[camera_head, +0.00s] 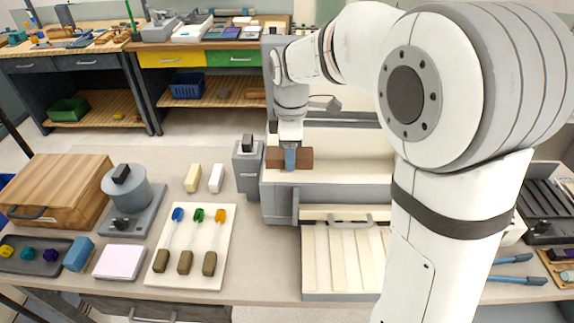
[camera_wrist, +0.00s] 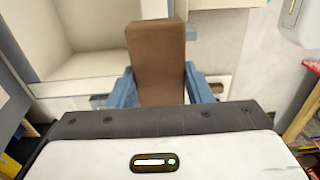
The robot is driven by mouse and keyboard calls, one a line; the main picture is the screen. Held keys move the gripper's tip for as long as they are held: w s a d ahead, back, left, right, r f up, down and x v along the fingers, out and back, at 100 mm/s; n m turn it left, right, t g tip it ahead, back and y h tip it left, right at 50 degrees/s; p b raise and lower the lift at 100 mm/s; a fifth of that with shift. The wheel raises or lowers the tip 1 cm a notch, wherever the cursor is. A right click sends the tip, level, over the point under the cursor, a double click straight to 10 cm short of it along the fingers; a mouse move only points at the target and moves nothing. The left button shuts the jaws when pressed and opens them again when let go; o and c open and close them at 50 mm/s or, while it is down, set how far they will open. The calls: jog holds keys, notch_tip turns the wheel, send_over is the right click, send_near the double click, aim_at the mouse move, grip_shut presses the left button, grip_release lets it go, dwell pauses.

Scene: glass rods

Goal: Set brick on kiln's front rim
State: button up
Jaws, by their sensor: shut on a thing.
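The brown brick (camera_head: 305,158) is held between the blue fingers of my gripper (camera_head: 290,159), which is shut on it. In the head view the brick lies crosswise at the left part of the kiln's front rim (camera_head: 345,192). It also shows in the wrist view (camera_wrist: 157,55), between the two blue fingers (camera_wrist: 160,88). The kiln (camera_head: 350,207) is a grey box with a cream interior, open at the front. I cannot tell whether the brick touches the rim or hangs just above it. My arm hides the kiln's right side.
A grey box (camera_head: 248,168) stands close to the kiln's left. A slatted cream panel (camera_head: 340,262) with a handle lies in front. A white board (camera_head: 222,272) with three coloured-tip rods, two small blocks (camera_head: 193,178) and a wooden case (camera_head: 62,180) lie to the left.

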aim_at(290, 178)
jog(key=shift+f, duration=2.45)
jog(key=shift+f, duration=0.15)
jog(key=o, duration=1.1)
